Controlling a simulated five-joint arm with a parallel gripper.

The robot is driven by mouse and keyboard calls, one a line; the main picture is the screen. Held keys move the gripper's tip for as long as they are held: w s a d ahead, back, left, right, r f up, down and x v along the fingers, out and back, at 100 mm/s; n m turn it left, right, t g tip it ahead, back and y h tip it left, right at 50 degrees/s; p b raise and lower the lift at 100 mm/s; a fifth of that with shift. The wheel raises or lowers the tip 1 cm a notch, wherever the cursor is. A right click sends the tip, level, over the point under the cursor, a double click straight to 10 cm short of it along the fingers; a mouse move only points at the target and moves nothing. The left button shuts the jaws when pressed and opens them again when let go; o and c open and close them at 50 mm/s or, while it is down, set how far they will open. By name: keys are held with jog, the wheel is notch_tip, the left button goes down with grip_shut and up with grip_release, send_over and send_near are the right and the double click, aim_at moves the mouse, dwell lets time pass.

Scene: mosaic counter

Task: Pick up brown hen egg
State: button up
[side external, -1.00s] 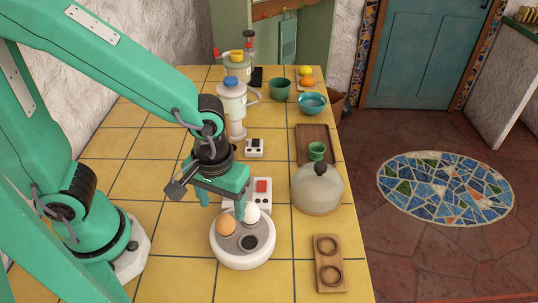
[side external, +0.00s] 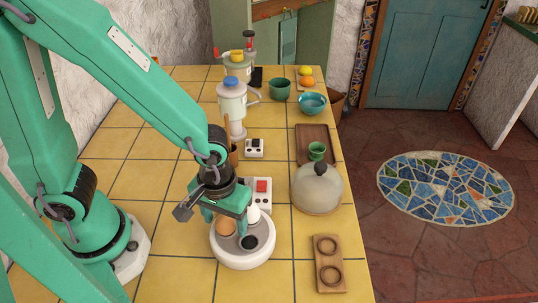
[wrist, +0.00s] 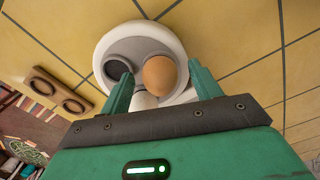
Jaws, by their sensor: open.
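The brown hen egg (side external: 226,229) sits in a cup of the round white egg cooker (side external: 243,260), its top hidden by my gripper in the side view. In the wrist view, the brown egg (wrist: 159,75) shows between my two green fingers. My gripper (side external: 226,216) is open, pointing down just above the cooker, with the fingers on either side of the egg. I cannot tell whether they touch it. A white egg (side external: 252,212) sits beside it, partly hidden. The third cup (side external: 249,242) is dark and empty.
A wooden holder with two round recesses (side external: 328,247) lies to the right. A domed lid (side external: 318,195) stands behind it, near a brown tray (side external: 313,138) and green cup (side external: 317,151). A white box with a red button (side external: 263,185) is close behind the cooker.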

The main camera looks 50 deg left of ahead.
dwell(0.5)
jog(key=c, duration=0.8)
jog(key=shift+r, duration=0.15)
jog(key=shift+r, duration=2)
jog(key=s+d+r, duration=0.5)
jog(key=s+r, duration=0.1)
jog(key=s, duration=0.4)
jog(key=shift+s+r, duration=0.25)
jog(key=shift+r, duration=0.1)
jog(key=shift+w, duration=0.1)
